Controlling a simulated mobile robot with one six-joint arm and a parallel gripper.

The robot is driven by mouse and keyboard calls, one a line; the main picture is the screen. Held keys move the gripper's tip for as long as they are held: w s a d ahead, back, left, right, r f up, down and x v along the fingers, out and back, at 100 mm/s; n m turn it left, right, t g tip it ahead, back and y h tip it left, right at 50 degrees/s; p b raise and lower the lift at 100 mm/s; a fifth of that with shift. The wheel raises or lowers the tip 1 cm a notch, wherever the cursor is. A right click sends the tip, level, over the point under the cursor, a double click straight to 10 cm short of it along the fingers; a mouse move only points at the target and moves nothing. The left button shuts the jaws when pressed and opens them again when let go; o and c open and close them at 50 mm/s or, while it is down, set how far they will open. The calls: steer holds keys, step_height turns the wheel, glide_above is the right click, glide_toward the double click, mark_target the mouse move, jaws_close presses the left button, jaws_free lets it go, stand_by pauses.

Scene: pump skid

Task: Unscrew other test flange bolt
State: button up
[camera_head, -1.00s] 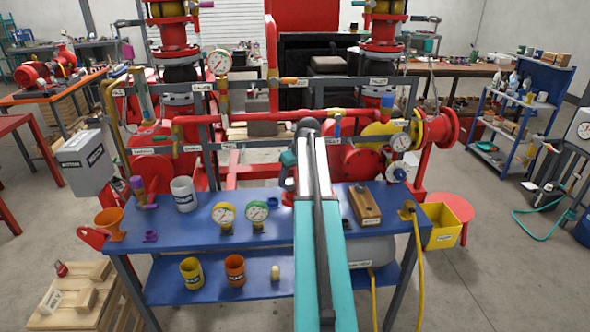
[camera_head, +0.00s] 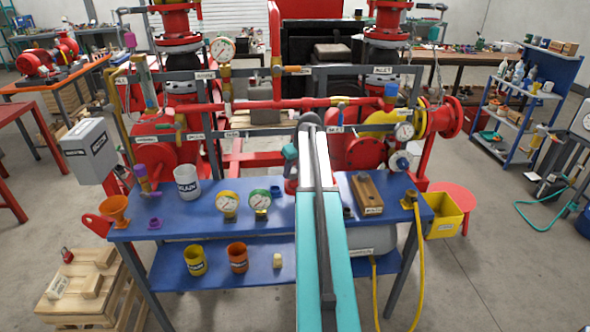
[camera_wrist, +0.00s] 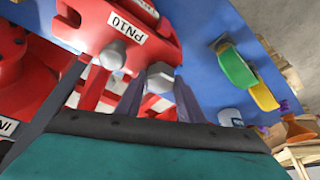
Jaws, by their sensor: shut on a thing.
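In the wrist view a red flange (camera_wrist: 85,18) carries a white PN10 label. Two grey hex bolt heads show on its near side. One bolt (camera_wrist: 160,75) is between the fingertips of my gripper (camera_wrist: 160,92), which is shut on it. The bolt still appears to sit against the flange; its shank is hidden. The other bolt (camera_wrist: 112,55) is to the left, outside the fingers. In the head view my arm covers the gripper, and I cannot make out the bolts there.
The blue bench (camera_head: 330,216) holds two gauges (camera_head: 228,202), a white mug (camera_head: 187,184), an orange funnel (camera_head: 115,209) and a wooden block (camera_head: 367,192). Red pump pipework (camera_head: 290,104) stands close behind. A yellow bin (camera_head: 442,216) is at the right.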

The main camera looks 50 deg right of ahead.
steer(key=c, duration=0.4)
steer(key=n+y, duration=0.1)
steer(key=n, duration=0.2)
steer(key=n+y, duration=0.1)
steer(key=n, duration=0.2)
steer(key=shift+w+n+y+b, duration=0.1)
steer(key=shift+n+y+b, duration=0.2)
steer(key=shift+b, duration=0.1)
steer(key=n+y, duration=0.1)
steer(key=n, duration=0.1)
steer(key=n+g+b, duration=0.1)
steer(key=n, duration=0.2)
steer(key=shift+f+n+g+y, duration=0.1)
steer(key=shift+n+g+y, duration=0.2)
steer(key=shift+y, duration=0.1)
steer(key=shift+a+n+g+y, duration=0.15)
steer(key=shift+n+g+y, duration=0.2)
steer(key=shift+n, duration=1.05)
